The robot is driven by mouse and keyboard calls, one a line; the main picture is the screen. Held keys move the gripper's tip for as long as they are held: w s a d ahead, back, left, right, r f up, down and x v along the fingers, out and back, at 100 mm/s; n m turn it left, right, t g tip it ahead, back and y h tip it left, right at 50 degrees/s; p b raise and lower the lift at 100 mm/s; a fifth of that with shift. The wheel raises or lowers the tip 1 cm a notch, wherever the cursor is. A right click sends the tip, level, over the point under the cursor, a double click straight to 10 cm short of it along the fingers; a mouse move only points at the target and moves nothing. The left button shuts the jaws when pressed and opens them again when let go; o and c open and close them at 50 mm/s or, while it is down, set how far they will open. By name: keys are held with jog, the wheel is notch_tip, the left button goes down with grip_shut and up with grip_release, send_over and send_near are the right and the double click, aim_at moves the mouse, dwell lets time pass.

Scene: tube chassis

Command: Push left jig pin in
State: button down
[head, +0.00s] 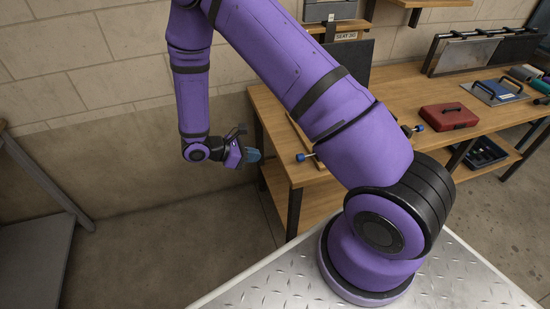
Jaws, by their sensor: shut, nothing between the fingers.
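The left jig pin (301,157) has a blue knob on a thin metal shaft and sticks out toward the left from a wooden jig (304,138) near the workbench's left end. My arm hides most of the jig. Another blue knob (419,127), seemingly the right pin, shows to the right of my arm. My gripper (253,155) is shut and empty, with blue-grey fingertips. It is left of the left pin's knob, apart from it in the picture, at about the same picture height, and points toward it. How far apart they are in depth I cannot tell.
The wooden workbench (262,108) carries a red case (448,117) and a blue clipboard-like item with handles (499,91). A dark tray (483,153) sits on its lower shelf. A block wall stands behind. A grey table (38,225) is at far left, with clear floor between.

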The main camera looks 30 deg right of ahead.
send_near(310, 155)
notch_tip(310, 155, down, 4)
jog(key=a, duration=0.2)
jog(key=shift+d+r, duration=0.15)
jog(key=shift+d, duration=0.85)
jog(key=shift+s+d, duration=0.1)
jog(key=shift+d, duration=0.6)
jog(key=shift+s+d, duration=0.25)
jog(key=shift+d, duration=0.6)
jog(key=shift+s+d, duration=0.25)
jog(key=shift+d, duration=0.6)
jog(key=shift+s+d, duration=0.25)
jog(key=shift+d, duration=0.55)
